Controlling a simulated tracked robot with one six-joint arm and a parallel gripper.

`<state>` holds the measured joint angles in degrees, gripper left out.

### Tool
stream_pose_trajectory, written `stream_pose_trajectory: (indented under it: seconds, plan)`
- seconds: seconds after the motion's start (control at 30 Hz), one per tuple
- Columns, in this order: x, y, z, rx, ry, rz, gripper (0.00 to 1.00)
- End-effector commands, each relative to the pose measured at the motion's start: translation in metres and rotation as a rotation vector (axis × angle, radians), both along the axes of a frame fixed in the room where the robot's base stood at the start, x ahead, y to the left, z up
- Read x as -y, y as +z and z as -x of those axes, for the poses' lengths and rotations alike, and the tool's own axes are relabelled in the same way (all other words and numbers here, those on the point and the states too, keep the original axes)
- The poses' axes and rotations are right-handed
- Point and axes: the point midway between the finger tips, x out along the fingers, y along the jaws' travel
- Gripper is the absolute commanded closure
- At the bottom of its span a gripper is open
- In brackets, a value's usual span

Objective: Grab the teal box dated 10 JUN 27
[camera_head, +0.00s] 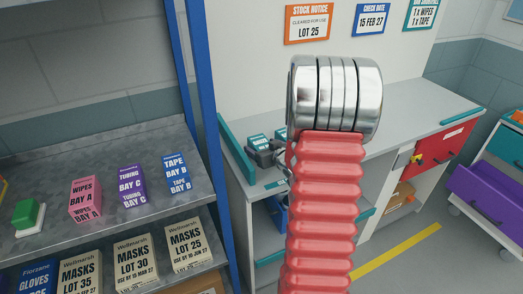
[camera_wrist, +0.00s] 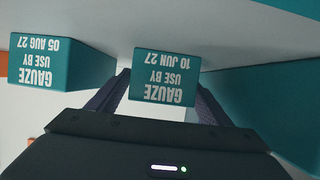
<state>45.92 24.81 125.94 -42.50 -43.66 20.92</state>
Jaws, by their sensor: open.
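The teal gauze box dated 10 JUN 27 (camera_wrist: 165,68) appears upside down near the middle of the wrist view. My gripper (camera_wrist: 163,88) is open, with one dark finger on each side of the box's lower part in the picture. Whether the fingers touch it cannot be told. A second teal gauze box, dated 05 AUG 27 (camera_wrist: 62,62), is to its left in that view. In the head view my gripper (camera_head: 268,157) is at the left end of the grey counter, by small teal boxes (camera_head: 259,142) whose dates are unreadable there. My red arm partly hides that area.
A teal panel (camera_wrist: 265,95) stands close on the right in the wrist view. In the head view a teal edge (camera_head: 237,148) bounds the counter's left end, beside a blue shelf post (camera_head: 205,130). The counter (camera_head: 408,108) is clear right of my arm.

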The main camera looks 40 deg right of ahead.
Motion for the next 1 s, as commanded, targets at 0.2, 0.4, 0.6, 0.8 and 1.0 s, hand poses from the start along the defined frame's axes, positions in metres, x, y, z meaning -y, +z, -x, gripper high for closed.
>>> stream_pose_trajectory:
  seconds: [0.2, 0.4, 0.6, 0.8, 1.0]
  plan:
    - [-0.0001, 0.0000, 0.0001, 0.000, 0.000, 0.000, 0.39]
    - [-0.0002, 0.0000, 0.0000, 0.000, 0.000, 0.000, 0.53]
    - [-0.0003, 0.0000, -0.0001, 0.000, 0.000, 0.000, 0.67]
    - [-0.0002, 0.0005, -0.0003, 0.001, 0.001, 0.000, 0.75]
    - [-0.0004, 0.0016, -0.0005, 0.001, 0.001, 0.001, 0.75]
